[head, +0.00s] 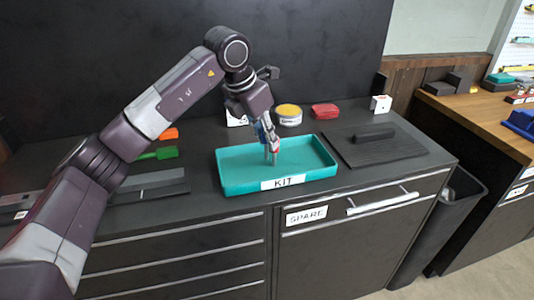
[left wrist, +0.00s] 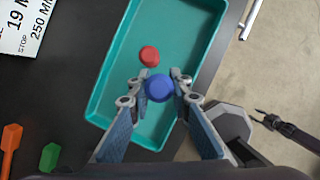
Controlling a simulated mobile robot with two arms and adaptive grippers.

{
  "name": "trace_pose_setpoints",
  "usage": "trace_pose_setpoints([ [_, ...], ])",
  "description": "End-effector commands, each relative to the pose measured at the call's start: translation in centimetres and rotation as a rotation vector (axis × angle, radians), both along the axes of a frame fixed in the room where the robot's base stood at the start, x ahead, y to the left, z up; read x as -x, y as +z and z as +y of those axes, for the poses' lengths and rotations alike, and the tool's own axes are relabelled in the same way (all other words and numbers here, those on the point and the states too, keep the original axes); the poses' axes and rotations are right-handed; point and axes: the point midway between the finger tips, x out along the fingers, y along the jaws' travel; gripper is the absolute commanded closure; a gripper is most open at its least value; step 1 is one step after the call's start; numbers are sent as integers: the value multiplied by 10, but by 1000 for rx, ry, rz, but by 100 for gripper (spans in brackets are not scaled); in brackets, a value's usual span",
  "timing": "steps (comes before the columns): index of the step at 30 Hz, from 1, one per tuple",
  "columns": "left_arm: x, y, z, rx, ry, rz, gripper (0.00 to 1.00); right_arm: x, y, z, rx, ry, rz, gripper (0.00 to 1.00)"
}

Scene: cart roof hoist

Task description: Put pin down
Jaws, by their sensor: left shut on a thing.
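The teal tray marked KIT (head: 232,183) lies on the dark cabinet top, and it fills the middle of the left wrist view (left wrist: 105,100). My left gripper (head: 270,148) points down over the tray. In the left wrist view its fingertips (left wrist: 160,90) are shut on a pin with a round blue head (left wrist: 159,88). A grey shaft (head: 274,158) shows below the fingers in the head view; I cannot tell if its lower end touches the tray floor. A red round head (left wrist: 149,55) is in the tray, close to the blue one. My right gripper (left wrist: 262,117) seems to show small and dark at the right.
A black board with a dark block (head: 372,134) lies right of the tray. A yellow-topped tin (head: 289,115) and a red item (head: 325,111) stand behind it. Green (head: 158,154) and orange (head: 168,134) items lie left. A drawer marked SPARE (head: 365,205) is below.

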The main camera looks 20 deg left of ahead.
Motion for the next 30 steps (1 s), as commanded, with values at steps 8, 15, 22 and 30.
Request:
trace_pose_setpoints([
  [8, 1, -29, 1, -1, 0, 3, 100, 0, 5, 0, 0, 0, 1, 60],
  [15, 0, -54, 0, 0, -1, -1, 100, 0, 9, 0, 0, 0, 1, 60],
  [22, 0, -55, 0, 0, -1, -1, 100, 0, 9, 0, 0, 0, 0, 60],
  [30, 0, -57, 0, 0, -1, 0, 65, 0, 7, 0, 0, 0, 0, 60],
])
